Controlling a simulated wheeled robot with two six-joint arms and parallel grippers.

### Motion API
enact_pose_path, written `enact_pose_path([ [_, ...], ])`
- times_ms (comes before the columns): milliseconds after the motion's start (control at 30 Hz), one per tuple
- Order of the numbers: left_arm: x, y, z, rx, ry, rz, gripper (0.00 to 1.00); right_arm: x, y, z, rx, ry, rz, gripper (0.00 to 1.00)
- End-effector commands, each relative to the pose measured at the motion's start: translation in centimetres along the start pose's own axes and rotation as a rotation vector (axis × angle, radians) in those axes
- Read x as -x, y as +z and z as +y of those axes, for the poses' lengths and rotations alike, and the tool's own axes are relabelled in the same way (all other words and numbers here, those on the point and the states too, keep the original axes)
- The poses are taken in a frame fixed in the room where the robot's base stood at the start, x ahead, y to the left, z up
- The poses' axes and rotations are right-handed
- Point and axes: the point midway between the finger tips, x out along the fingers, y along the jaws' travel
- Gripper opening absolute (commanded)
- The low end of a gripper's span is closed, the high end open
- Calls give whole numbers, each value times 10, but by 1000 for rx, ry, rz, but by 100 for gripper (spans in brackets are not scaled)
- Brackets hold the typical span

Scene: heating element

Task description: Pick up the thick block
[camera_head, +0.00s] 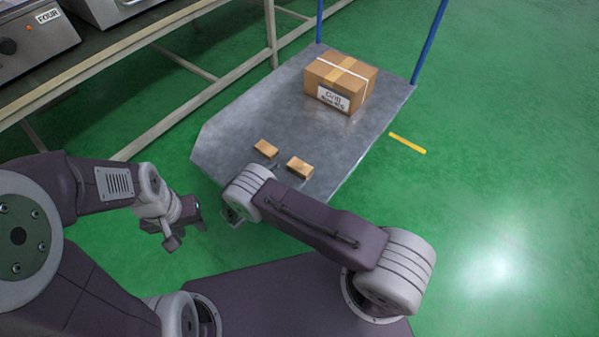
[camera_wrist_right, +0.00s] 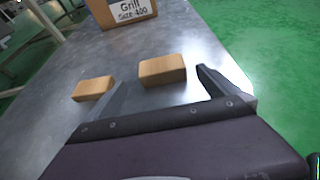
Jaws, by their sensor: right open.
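Two tan wooden blocks lie on the grey metal cart top. The thick block (camera_head: 300,167) is the right one, nearer the cart's right edge; it also shows in the right wrist view (camera_wrist_right: 163,71). The thinner block (camera_head: 266,149) lies to its left and shows in the right wrist view too (camera_wrist_right: 92,88). My right gripper (camera_wrist_right: 161,77) is open and empty, its fingers pointing towards the thick block, which appears between the fingertips. In the head view my right arm mostly hides this gripper. My left gripper (camera_head: 186,224) is off the cart's near-left side, its jaw opening unclear.
A taped cardboard box (camera_head: 341,82) labelled "Grill" stands farther back on the cart top (camera_head: 250,110). Blue posts (camera_head: 428,45) rise at the cart's far end. A metal-framed bench (camera_head: 150,38) with appliances runs along the left. Green floor to the right is open.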

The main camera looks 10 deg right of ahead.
Motion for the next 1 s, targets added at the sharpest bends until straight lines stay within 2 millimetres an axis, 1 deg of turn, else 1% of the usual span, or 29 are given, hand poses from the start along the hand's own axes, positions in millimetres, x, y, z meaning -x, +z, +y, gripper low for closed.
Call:
enact_pose_path([
  [33, -6, 1, 0, 0, 0, 0, 36, -8, -3, -1, -2, -5, 0, 100],
  [133, -16, 2, 0, 0, 0, 0, 36, -26, -4, -1, -3, -5, 0, 100],
  [200, -19, 2, 0, 0, 0, 0, 36, -34, -3, -1, -3, -4, 1, 100],
  [267, -18, 2, 0, 0, 0, 0, 36, -35, -1, -1, -1, -2, 1, 100],
  [333, -22, 2, 0, 0, 0, 0, 36, -40, -2, -1, -1, -3, 1, 100],
  [467, -41, 4, -1, 0, 0, 0, 36, -66, -4, -3, -4, -6, 0, 100],
  [500, -44, 5, -1, 0, 0, -1, 36, -73, -3, -4, -3, -6, 0, 100],
  [600, -48, 5, -1, 0, 0, -1, 36, -84, -1, -3, -2, -4, 1, 100],
  [833, -46, 5, -1, 0, 0, 0, 36, -86, 2, -3, -1, -2, 1, 100],
  [867, -46, 5, -1, 0, 0, 0, 36, -86, 2, -3, -1, -2, 1, 97],
  [900, -46, 5, -1, 0, 0, 0, 36, -86, 2, -3, -1, -2, 1, 86],
  [967, -46, 5, -1, 0, 0, 0, 36, -86, 2, -3, -1, -2, 1, 69],
  [1000, -46, 5, -1, 0, 0, 0, 36, -86, 2, -3, -1, -2, 1, 58],
])
